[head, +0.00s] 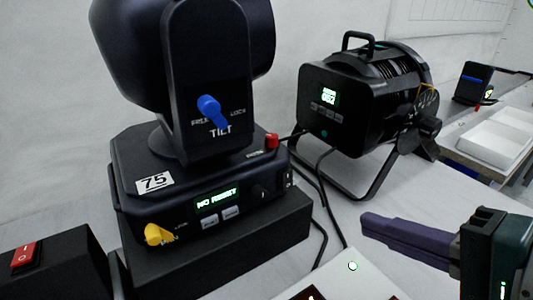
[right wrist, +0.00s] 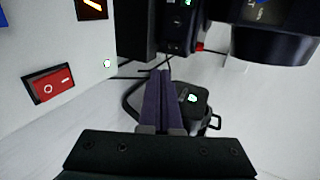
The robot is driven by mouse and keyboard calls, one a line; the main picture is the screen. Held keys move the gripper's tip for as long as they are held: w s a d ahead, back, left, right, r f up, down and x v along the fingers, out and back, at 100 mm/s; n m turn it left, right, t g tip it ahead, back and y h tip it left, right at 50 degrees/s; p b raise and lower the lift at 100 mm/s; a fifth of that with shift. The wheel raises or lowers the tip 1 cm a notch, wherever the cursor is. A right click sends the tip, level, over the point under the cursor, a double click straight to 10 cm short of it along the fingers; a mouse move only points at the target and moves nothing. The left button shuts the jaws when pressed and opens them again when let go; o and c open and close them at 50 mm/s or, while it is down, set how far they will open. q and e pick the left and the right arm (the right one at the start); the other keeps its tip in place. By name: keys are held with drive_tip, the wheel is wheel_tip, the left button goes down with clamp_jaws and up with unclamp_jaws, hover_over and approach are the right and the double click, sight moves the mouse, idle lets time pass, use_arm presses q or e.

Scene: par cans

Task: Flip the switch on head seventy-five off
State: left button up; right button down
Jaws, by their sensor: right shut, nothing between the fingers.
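Head seventy-five (head: 215,175) is the black moving light with a white "75" label at the left. Its lit display reads "NO RESET". A small black switch (head: 288,178) with white marks sits at the right end of its base. A blue tilt lever, a yellow lever and a red knob are also on it. It shows upside down at the top of the right wrist view (right wrist: 180,28). My right gripper (head: 366,224) has its purple fingers shut and empty, pointing left, apart from the head. The fingers also show in the right wrist view (right wrist: 160,80). My left gripper is out of view.
A black par can (head: 375,95) with a green display stands behind, with cables between it and the head. A black box with a red switch (head: 25,256) is at the front left. A white panel (head: 365,275) is at the front; another red switch (right wrist: 50,83) shows in the wrist view.

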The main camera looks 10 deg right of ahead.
drive_tip(key=shift+w, duration=0.1)
use_arm(q)
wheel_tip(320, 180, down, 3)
drive_tip(key=b, duration=0.2)
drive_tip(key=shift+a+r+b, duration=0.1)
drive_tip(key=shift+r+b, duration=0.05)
drive_tip(key=shift+b, duration=0.15)
use_arm(e)
approach(287, 180)
drive_tip(key=w+a+f, duration=0.1)
drive_tip(key=w+f, duration=0.3)
drive_tip(key=f, duration=0.1)
drive_tip(key=shift+w+a, duration=0.25)
drive_tip(key=shift+w, duration=0.45)
